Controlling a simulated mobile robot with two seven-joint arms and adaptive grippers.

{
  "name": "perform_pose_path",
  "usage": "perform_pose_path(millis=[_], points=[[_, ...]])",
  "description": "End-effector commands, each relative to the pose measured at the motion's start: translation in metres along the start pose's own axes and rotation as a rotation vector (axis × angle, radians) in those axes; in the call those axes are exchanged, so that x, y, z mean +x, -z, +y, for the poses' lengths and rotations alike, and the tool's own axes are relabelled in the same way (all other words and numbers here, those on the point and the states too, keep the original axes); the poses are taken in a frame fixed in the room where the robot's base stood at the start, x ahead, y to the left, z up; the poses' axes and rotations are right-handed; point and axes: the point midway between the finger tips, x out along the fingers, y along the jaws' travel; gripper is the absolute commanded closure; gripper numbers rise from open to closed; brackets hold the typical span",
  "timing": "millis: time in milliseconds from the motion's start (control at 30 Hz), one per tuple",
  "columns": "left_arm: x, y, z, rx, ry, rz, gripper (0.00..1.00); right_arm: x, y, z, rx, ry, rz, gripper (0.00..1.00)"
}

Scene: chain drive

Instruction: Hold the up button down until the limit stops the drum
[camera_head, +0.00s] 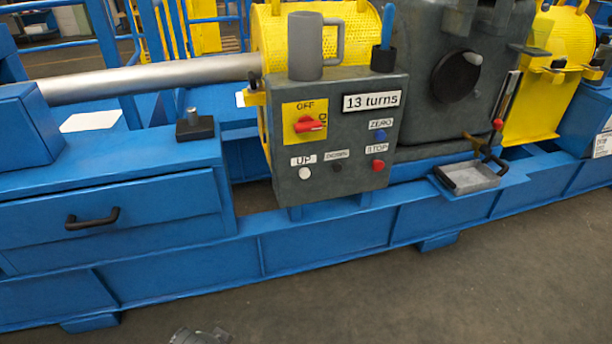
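The grey control box (345,140) stands on the blue machine frame. The white up button (305,173) is at its lower left, under an UP label, and nothing touches it. A black down button (336,168) sits beside it, with a red stop button (378,165) and a blue zero button (381,136) to the right. A red selector knob (310,125) is on a yellow plate marked OFF. The display (371,102) reads "13 turns". I cannot make out the drum. A grey piece of what looks like my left gripper (200,337) shows at the bottom edge; its fingers are unclear. My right gripper is out of view.
A grey mug (313,47) and a blue-handled tool (386,30) stand on the box. A drawer (115,212) with a black handle is at left. A small tray (468,177) sits right of the box. The floor (500,285) in front is clear.

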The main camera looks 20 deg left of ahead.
Motion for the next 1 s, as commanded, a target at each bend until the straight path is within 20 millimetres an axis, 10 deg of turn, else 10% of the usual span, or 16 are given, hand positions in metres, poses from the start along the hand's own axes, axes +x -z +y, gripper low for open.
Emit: perform_pose_path(millis=[1000], points=[[0.0, -0.0003, -0.0001, 0.0, 0.0, 0.0, 1.0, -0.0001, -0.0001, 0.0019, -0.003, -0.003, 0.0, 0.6]])
